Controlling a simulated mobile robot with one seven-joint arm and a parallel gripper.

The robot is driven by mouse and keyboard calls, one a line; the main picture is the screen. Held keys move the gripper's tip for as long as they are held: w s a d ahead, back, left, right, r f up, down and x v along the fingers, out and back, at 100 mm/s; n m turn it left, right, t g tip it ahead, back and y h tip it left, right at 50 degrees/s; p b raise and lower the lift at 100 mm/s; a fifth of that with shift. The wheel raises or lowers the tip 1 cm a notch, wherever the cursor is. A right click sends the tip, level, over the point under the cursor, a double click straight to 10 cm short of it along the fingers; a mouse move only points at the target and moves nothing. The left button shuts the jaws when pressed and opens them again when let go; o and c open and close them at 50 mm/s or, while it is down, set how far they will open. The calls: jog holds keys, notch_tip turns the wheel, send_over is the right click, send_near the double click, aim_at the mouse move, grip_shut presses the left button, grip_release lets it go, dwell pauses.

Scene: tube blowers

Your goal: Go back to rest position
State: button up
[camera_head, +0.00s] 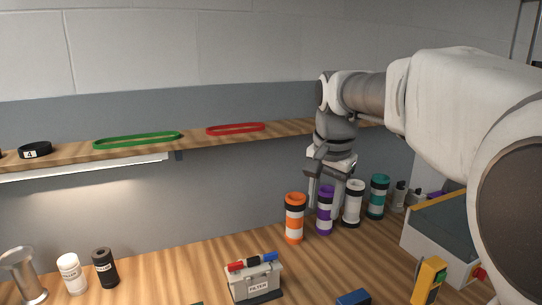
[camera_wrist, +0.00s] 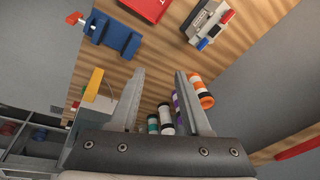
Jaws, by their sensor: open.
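My gripper (camera_head: 326,188) hangs from my arm on the right side of the head view, fingers pointing down above and in front of a row of striped tubes. In the wrist view my gripper (camera_wrist: 158,84) has its two fingers spread apart. The purple tube (camera_head: 325,210) and the white tube (camera_head: 353,203) stand closest to it in the head view. An orange tube (camera_head: 294,218) stands to the left and a teal tube (camera_head: 377,197) to the right. The wrist view shows the purple tube (camera_wrist: 181,112) near the right finger; I see nothing held.
A shelf (camera_head: 80,155) above carries a green ring (camera_head: 137,140) and a red ring (camera_head: 236,128). A grey machine (camera_head: 440,232) and a yellow block (camera_head: 428,280) stand right.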

jog(key=s+d+f+n+t, duration=0.1)
jog(key=s+f+n, duration=0.2)
jog(key=s, duration=0.8)
jog(key=s+d+f+n+t, duration=0.2)
jog(key=s+f+n, duration=0.2)
jog(key=s, duration=0.7)
jog(key=shift+s+d+n, duration=0.2)
jog(key=shift+s+n, duration=0.05)
jog(key=shift+n, duration=0.15)
